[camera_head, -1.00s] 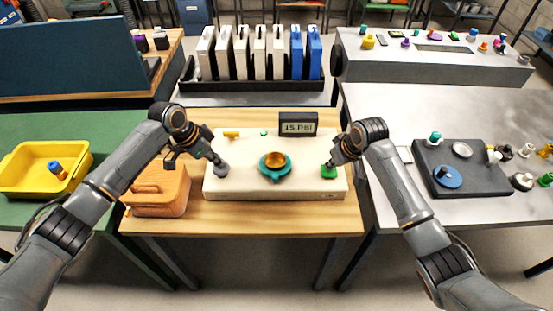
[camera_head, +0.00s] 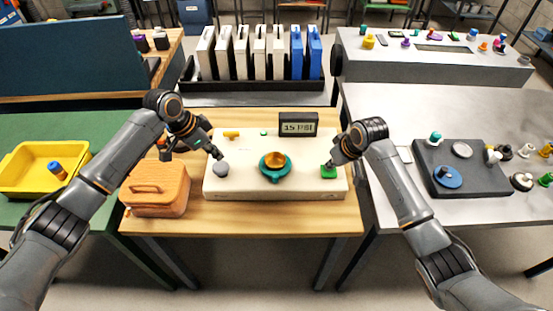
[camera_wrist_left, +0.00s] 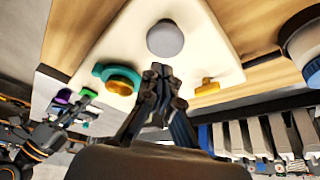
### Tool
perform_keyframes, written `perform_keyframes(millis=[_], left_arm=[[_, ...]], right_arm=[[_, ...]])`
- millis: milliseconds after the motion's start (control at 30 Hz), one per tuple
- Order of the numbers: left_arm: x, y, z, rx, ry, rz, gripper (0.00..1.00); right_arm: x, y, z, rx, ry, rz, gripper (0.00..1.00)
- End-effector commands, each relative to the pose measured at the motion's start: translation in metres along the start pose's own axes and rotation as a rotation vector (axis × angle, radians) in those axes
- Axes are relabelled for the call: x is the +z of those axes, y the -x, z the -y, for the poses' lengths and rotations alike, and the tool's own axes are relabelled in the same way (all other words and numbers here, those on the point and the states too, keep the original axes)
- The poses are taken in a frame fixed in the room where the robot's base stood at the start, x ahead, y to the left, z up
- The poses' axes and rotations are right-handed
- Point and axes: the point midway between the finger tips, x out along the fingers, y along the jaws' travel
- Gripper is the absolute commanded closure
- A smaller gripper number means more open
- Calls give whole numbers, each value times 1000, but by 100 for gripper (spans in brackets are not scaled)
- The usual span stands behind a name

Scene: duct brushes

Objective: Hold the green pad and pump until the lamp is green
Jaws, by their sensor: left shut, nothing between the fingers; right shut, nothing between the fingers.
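A cream box (camera_head: 300,187) lies on the wooden table. The green pad (camera_head: 328,174) is at its right end, with my right gripper (camera_head: 331,164) shut over it and seemingly touching it. A round grey knob (camera_head: 221,170) is at the left end. My left gripper (camera_head: 219,156) is shut and empty, raised above and apart from the knob; the knob (camera_wrist_left: 165,38) also shows beyond the fingertips in the left wrist view. The display (camera_head: 298,128) reads 15 PSI. A small green spot (camera_head: 264,132) at the back edge may be the lamp; I cannot tell if it is lit.
A teal and orange dial (camera_head: 275,165) sits mid-box, with a yellow handle (camera_head: 231,134) at the back left. An orange case (camera_head: 156,188) stands close left of the box. A black rack (camera_head: 258,87) of white and blue panels is behind. A dark tray (camera_head: 460,182) lies right.

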Motion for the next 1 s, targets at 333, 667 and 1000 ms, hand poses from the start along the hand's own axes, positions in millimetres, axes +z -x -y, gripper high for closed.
perform_keyframes(millis=[333,667,1000], left_arm=[[-14,33,1,-2,-1,-2,100],[-18,42,0,0,0,0,100],[-18,42,0,0,0,0,100]], right_arm=[[0,0,0,0,0,1,100],[1,0,0,0,0,1,100],[-6,14,0,1,1,-1,100]])
